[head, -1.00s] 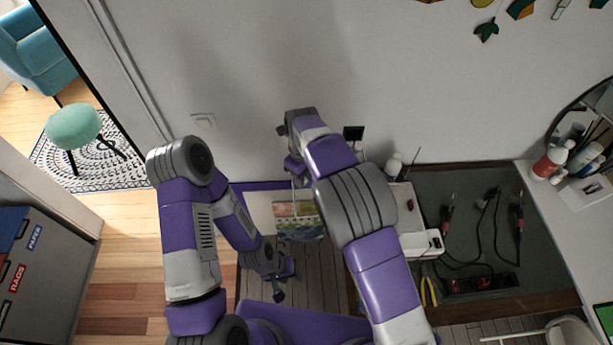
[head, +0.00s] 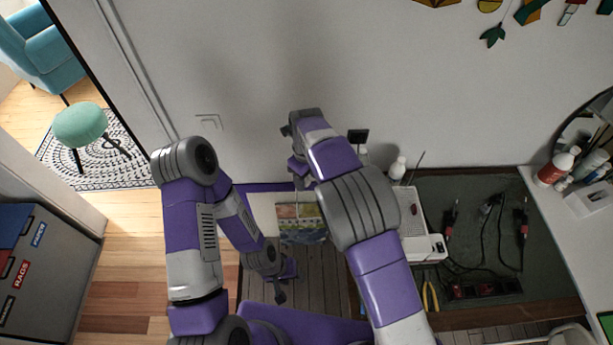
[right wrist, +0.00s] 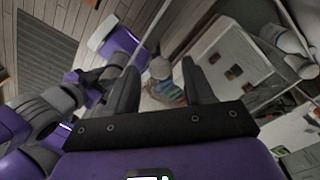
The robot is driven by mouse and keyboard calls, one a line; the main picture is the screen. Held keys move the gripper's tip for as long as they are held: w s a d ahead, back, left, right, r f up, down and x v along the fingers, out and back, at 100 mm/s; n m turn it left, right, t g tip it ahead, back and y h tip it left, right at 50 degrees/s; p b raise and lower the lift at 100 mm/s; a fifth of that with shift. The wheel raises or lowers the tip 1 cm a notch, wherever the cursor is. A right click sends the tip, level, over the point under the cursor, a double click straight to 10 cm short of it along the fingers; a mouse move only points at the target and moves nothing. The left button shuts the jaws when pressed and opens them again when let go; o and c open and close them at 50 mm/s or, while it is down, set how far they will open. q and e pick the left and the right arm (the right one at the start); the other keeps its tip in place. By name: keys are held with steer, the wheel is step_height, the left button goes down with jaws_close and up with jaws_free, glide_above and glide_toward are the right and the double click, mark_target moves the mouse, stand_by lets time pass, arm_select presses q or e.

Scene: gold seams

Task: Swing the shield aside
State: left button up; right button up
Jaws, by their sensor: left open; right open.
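I cannot make out the shield for certain in either view. A small dark square plate (head: 357,136) stands against the wall just right of my right wrist and may be part of it. My right gripper (head: 299,176) is high near the wall, partly hidden by its own arm. In the right wrist view its fingers (right wrist: 160,66) are apart. A grey round-topped thing with a striped body (right wrist: 163,82) shows beyond the gap, with no clear contact. My left gripper (head: 286,284) is open and empty, low over the slatted surface.
A coloured picture sheet (head: 300,222) lies between the arms. A white device (head: 432,248) and a white bottle (head: 397,168) are to the right. Dark cabled tools (head: 487,220) lie on the green-grey mat (head: 465,185). The wall is close behind my right gripper.

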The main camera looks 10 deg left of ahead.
step_height(320, 180, up, 7)
steer(key=shift+r+b, duration=0.15)
steer(key=shift+b, duration=0.15)
steer(key=shift+s, duration=0.1)
stand_by(0.4)
